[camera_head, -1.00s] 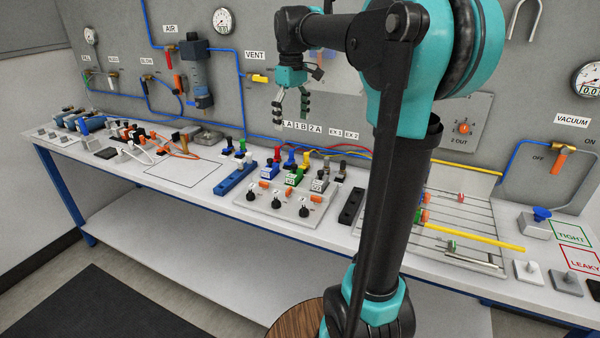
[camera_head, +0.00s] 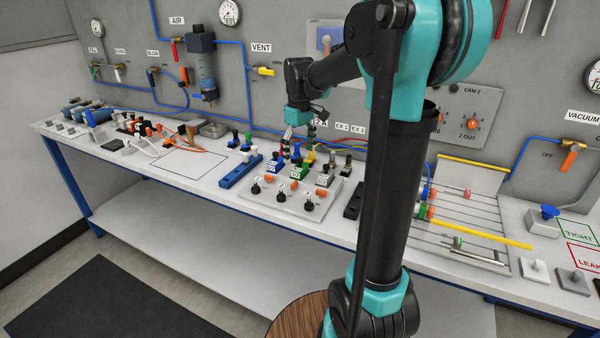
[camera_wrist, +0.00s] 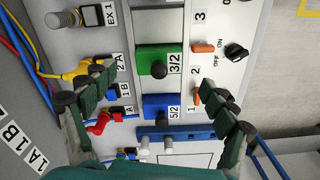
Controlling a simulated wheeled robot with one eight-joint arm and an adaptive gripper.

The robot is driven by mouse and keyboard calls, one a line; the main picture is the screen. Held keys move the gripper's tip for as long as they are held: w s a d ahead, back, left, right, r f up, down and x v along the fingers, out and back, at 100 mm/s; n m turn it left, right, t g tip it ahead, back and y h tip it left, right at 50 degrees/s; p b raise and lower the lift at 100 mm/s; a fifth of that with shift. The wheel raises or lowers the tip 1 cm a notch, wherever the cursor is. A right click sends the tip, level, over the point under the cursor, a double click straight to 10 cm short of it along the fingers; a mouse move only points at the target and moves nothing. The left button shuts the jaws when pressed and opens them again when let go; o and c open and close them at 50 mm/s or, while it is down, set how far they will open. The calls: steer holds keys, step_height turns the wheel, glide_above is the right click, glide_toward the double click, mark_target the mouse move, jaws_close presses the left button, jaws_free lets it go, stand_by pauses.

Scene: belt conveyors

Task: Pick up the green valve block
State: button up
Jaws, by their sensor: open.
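The green valve block (camera_head: 300,171) stands on the grey valve panel on the bench, between a blue block and a grey block. In the wrist view the green block (camera_wrist: 152,60) carries a 3/2 label and a dark round knob. My gripper (camera_head: 298,140) is above the back of the panel, pointing down. In the wrist view my gripper (camera_wrist: 152,82) is open and empty, its dark green fingers spread to either side of the blue block. The green block lies just above the line of the fingertips in that view, apart from both fingers.
Orange connectors and black knobs (camera_head: 281,195) line the panel's front. Red and yellow fittings with hoses (camera_wrist: 98,122) crowd the back.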

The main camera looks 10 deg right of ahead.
mark_target(300, 159)
step_height(300, 159, down, 4)
steer(key=shift+d+f, duration=0.1)
steer(key=shift+c, duration=0.2)
steer(key=c, duration=1.3)
step_height(300, 159, up, 24)
steer(key=shift+r, duration=0.1)
stand_by(0.7)
